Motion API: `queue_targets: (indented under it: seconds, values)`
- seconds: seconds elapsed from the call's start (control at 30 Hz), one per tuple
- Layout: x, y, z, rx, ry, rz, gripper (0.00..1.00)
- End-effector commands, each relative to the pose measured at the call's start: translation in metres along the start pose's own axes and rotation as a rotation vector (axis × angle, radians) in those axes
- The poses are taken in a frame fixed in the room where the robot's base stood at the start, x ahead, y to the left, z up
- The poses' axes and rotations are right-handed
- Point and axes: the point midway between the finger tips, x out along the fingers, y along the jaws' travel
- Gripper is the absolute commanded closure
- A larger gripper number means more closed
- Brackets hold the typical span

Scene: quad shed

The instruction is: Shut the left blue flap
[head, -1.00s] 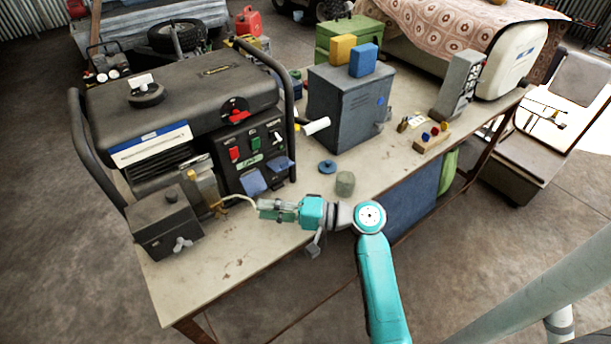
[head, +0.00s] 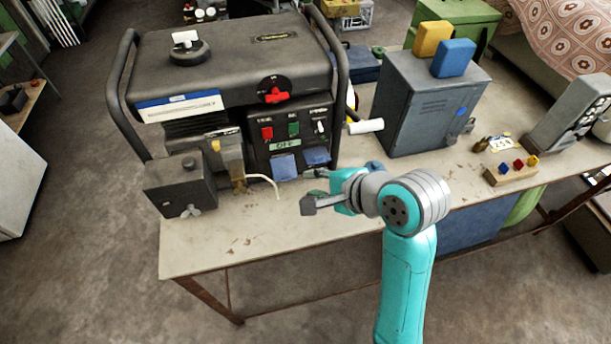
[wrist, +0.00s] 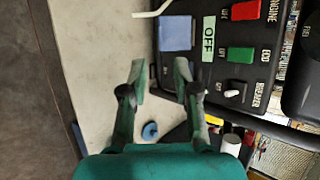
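The generator (head: 235,75) has two blue flaps low on its black front panel. The left blue flap (head: 284,167) hangs below the OFF label and seems to stand out from the panel; its exact angle is hard to judge. It also shows in the wrist view (wrist: 175,33), just past the fingers. The right blue flap (head: 316,157) is beside it. My gripper (wrist: 160,72) is open and empty, its fingers apart.
A grey box with a crank (head: 190,184) and a pale bent tube (head: 266,182) stand left of the flaps. The table's front strip (head: 240,240) is clear.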

Motion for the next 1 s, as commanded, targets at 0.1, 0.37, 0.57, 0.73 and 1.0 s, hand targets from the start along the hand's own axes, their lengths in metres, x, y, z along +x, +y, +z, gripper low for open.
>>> queue_targets:
  seconds: [0.1,0.37,0.57,0.73,1.0]
  values:
    - [0.018,0.001,0.001,0.000,-0.003,0.003,0.70]
    - [0.064,0.001,0.000,-0.002,-0.002,0.002,0.70]
    - [0.089,0.000,0.000,-0.001,-0.002,0.000,0.70]
    - [0.098,0.000,0.000,-0.002,-0.001,-0.001,0.70]
    - [0.099,0.000,0.000,-0.002,-0.001,-0.001,0.70]
